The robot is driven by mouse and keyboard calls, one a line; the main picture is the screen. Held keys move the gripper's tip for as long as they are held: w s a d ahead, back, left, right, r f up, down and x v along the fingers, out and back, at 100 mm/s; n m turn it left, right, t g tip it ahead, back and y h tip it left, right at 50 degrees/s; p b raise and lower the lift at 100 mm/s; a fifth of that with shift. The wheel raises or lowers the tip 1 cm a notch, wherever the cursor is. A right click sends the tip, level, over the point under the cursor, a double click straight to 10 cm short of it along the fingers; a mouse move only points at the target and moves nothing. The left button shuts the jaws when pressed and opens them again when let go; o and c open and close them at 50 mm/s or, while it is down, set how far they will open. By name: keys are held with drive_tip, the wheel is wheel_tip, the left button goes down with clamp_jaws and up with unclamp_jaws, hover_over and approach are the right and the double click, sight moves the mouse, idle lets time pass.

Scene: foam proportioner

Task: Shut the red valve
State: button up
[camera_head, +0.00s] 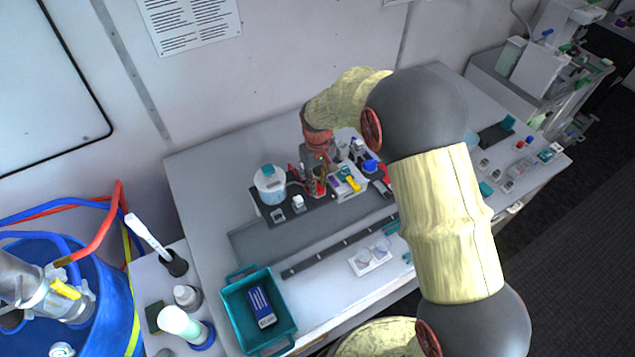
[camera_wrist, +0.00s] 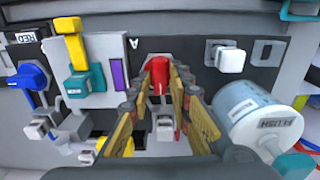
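The red valve (camera_wrist: 158,76) has an upright red handle and sits in the upper middle of the wrist view, on a dark panel. My gripper (camera_wrist: 163,82) reaches toward it with its two fingers apart, one on each side of the red handle. I cannot tell whether either fingertip touches the handle. In the head view my gripper (camera_head: 319,172) points down over the equipment on the bench, and the arm hides part of it. A red part (camera_head: 317,188) shows just below the fingers there.
A yellow handle (camera_wrist: 76,48) and a blue valve (camera_wrist: 32,76) are on the left. A teal tray (camera_head: 258,310) holds a blue box at the bench's front left. A white tray (camera_head: 371,258) lies in front.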

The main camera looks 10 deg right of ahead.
sight(318, 186)
drive_tip(key=shift+o, duration=1.1)
wheel_tip(318, 186, up, 12)
